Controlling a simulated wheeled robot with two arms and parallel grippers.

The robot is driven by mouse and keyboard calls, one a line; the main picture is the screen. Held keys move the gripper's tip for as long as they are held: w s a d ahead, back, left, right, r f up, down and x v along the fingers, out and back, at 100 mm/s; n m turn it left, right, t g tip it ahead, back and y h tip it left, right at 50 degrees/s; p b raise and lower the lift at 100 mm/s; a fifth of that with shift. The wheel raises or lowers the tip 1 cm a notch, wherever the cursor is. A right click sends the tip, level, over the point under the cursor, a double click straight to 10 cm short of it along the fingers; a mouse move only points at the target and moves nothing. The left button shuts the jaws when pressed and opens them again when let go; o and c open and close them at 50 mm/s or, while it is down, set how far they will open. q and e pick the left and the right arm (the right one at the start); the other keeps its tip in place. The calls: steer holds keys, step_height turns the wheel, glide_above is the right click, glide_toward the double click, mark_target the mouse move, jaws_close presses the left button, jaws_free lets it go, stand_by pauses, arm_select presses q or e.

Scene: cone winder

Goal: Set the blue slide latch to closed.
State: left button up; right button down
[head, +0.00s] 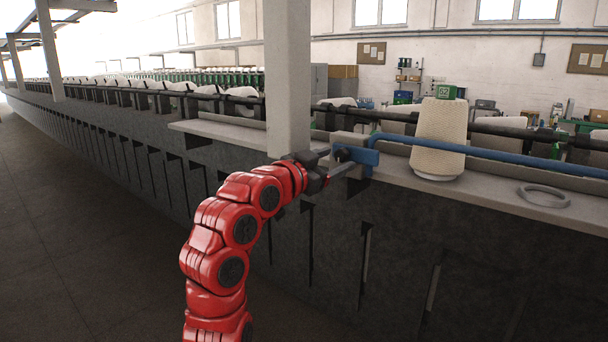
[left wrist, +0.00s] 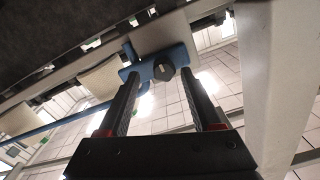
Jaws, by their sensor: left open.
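The blue slide latch (head: 368,158) sits on a grey block at the front of the machine ledge, just right of the pale post. A dark round knob shows on it. My left gripper (head: 340,162) is open in front of the latch, its fingers pointing at it. In the left wrist view the blue latch (left wrist: 141,72) and its dark knob (left wrist: 163,72) lie between and just beyond the two fingertips (left wrist: 160,78). I cannot tell whether a finger touches it. No part of my right gripper shows.
A blue bar (head: 490,156) runs right from the latch, in front of a cream yarn cone (head: 440,137) with a green label. A grey ring (head: 544,196) lies on the ledge (head: 490,202). The pale post (head: 288,80) stands close to my left gripper. Open floor lies left.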

arm_select(q)
steer(key=b+v, duration=0.3)
steer(key=v, duration=1.3)
